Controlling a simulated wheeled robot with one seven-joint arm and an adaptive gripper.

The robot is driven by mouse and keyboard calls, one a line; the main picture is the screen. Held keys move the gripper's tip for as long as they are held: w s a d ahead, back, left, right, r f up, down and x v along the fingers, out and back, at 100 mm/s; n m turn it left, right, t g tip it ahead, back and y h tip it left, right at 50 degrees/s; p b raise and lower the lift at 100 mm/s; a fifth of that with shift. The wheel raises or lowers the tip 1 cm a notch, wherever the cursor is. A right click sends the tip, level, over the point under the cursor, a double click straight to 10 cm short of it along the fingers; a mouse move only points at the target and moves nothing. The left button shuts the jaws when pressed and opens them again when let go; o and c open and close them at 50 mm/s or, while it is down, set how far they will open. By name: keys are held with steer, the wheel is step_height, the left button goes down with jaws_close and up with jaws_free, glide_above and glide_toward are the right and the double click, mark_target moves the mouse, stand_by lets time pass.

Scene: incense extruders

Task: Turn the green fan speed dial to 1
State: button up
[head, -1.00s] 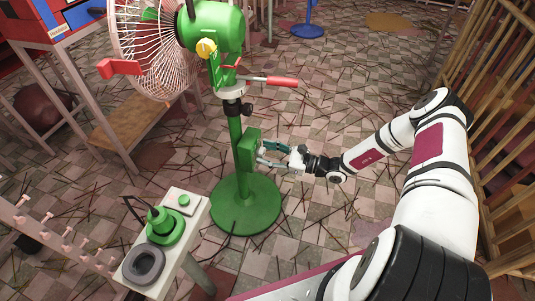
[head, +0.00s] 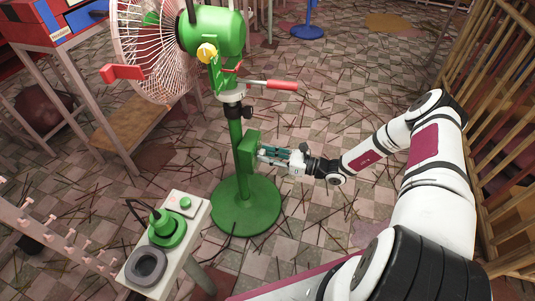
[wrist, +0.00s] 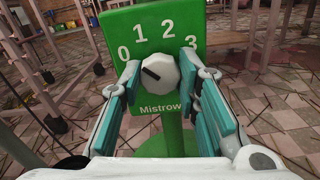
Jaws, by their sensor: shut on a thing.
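The green control box (head: 250,151) is fixed to the pole of the green standing fan (head: 213,32). In the wrist view the box face (wrist: 185,15) carries the white figures 0, 1, 2, 3 and the word Mistrow. The dial (wrist: 161,77) is a pale round knob with a dark mark pointing up and left, roughly toward the 0. My gripper (wrist: 160,70) is shut on the dial, one teal-padded finger on each side. In the head view my gripper (head: 263,154) reaches the box from the right, and the dial is hidden there.
A narrow bench (head: 183,272) at lower left holds a green device (head: 165,231) and a grey ring (head: 145,267). A red-tipped lever (head: 282,84) sticks out above the box. Wooden railings (head: 500,150) stand at right. The littered tiled floor right of the fan is mostly open.

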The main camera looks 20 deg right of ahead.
steer(key=m, duration=0.4)
steer(key=shift+m+p, duration=0.3)
steer(key=shift+p, duration=0.05)
steer(key=shift+f, duration=0.1)
stand_by(0.3)
steer(key=o, duration=1.2)
steer(key=shift+c, duration=0.2)
steer(key=shift+d, duration=0.1)
steer(key=v, duration=1.2)
